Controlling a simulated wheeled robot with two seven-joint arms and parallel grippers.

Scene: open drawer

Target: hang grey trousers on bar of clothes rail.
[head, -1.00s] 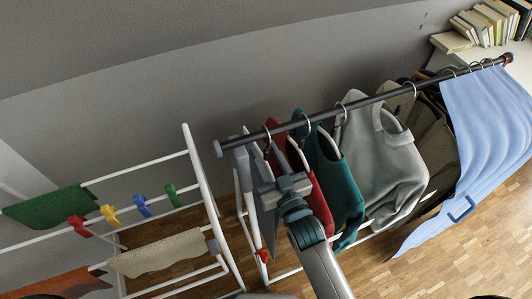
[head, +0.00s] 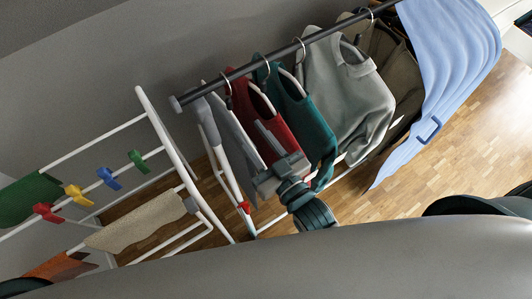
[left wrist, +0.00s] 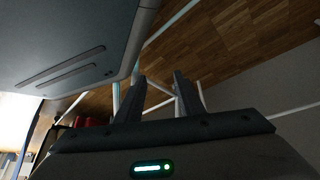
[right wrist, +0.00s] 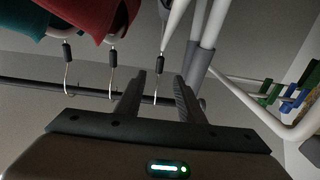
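Grey cloth that looks like the trousers (head: 232,130) hangs near the left end of the dark bar (head: 250,66), left of a red garment. Whether it is on the bar's hanger is hard to tell. My right gripper (head: 262,150) is just in front of its lower part. In the right wrist view, my right gripper (right wrist: 160,90) has its fingers apart. A hanger hook (right wrist: 158,70) shows between them, apparently beyond, near the bar (right wrist: 88,92). My left gripper (left wrist: 160,90) is open and empty; the head view does not show its fingers.
Red (head: 268,118), teal (head: 308,120) and grey (head: 345,90) tops hang along the bar. A blue cloth (head: 455,60) hangs at its right. A white drying rack (head: 170,140) with coloured pegs stands close at left. Wood floor (head: 450,140) is clear at right.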

